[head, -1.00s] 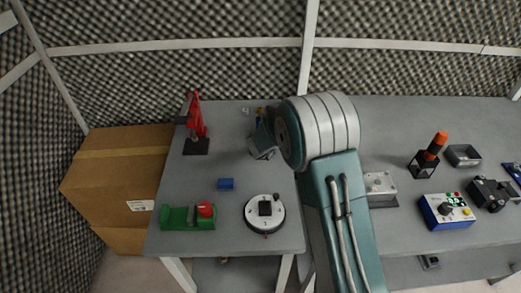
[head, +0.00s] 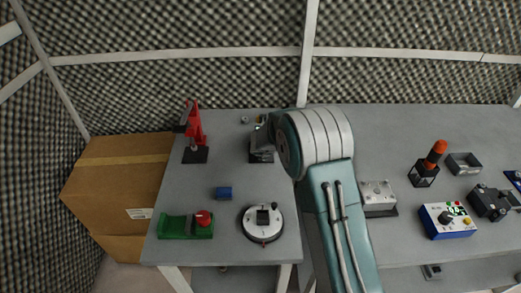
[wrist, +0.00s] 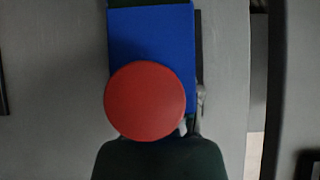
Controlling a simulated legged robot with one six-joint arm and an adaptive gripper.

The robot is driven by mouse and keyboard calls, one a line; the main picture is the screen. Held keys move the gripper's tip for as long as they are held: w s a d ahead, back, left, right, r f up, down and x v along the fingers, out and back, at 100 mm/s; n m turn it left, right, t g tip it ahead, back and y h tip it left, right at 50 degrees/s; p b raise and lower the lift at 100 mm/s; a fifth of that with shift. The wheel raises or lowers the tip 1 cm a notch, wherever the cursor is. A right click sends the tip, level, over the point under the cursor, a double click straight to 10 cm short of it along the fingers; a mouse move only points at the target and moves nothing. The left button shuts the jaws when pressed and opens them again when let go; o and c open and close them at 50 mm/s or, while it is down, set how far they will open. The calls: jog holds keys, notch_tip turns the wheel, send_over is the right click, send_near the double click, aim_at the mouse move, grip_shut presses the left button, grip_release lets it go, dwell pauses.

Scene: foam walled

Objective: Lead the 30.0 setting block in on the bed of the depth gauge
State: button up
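I cannot tell for sure which fixture is the depth gauge. The wrist view shows a blue face (wrist: 150,35) partly covered by a round red disc (wrist: 145,100), with a dark green body (wrist: 160,160) below. Whether that blue face is the same block is unclear.
A red stand (head: 194,128) is at the back left and a round white dial fixture (head: 249,228) at the front. A cardboard box (head: 118,190) stands left of the table. A blue-white control box (head: 447,220) and an orange-topped black post (head: 430,165) are right.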

jog(key=o, duration=0.4)
jog(key=shift+a, duration=0.1)
jog(key=shift+a, duration=0.1)
jog(key=v, duration=1.1)
jog(key=shift+s+a+r, duration=0.1)
jog(key=shift+s+r, duration=0.15)
jog(key=shift+s, duration=0.1)
jog(key=shift+r, duration=0.1)
